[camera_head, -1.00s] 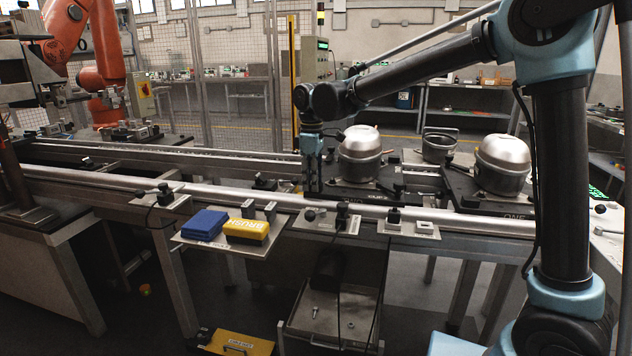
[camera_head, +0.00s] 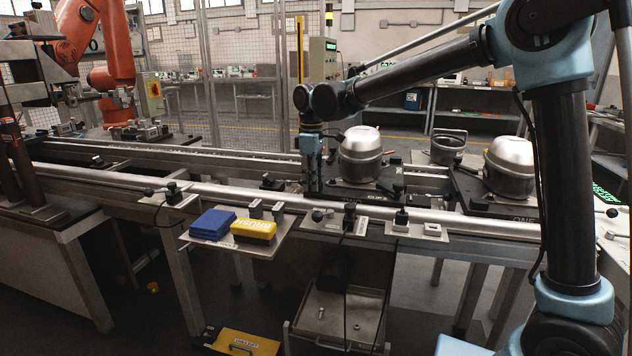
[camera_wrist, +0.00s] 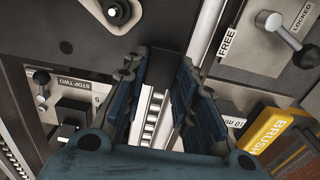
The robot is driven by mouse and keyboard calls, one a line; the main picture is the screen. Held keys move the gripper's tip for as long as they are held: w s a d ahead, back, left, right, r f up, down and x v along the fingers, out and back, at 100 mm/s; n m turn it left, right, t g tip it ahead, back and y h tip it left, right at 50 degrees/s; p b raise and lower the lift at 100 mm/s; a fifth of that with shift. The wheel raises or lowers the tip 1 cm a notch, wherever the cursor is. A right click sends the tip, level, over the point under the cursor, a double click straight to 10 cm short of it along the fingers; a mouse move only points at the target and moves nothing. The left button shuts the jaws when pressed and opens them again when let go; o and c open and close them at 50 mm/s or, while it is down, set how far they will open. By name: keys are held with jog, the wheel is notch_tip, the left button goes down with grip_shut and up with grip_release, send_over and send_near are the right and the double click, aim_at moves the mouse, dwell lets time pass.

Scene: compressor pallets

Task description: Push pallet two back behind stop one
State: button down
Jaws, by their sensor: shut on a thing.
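Pallet two (camera_head: 352,192) is a dark plate on the rails, carrying a silver-topped compressor (camera_head: 360,152). My gripper (camera_head: 313,190) points down at its left edge. In the wrist view, the blue fingers of my gripper (camera_wrist: 160,92) stand on either side of a dark upright part, with pallet two's dark plate (camera_wrist: 68,18) above. The fingers are shut on that part; the exact contact is partly hidden. A label reading STOP TWO (camera_wrist: 79,57) shows at the left of the wrist view. I cannot tell which fitting is stop one.
Pallet one (camera_head: 490,205) with another compressor (camera_head: 508,165) stands to the right. A FREE/LOCKED lever (camera_wrist: 280,28) stands beside the front rail. The rails left of my gripper look largely clear.

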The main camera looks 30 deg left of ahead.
jog(key=shift+w+a, duration=0.15)
jog(key=shift+a, duration=0.5)
jog(key=c, duration=1.2)
grip_release()
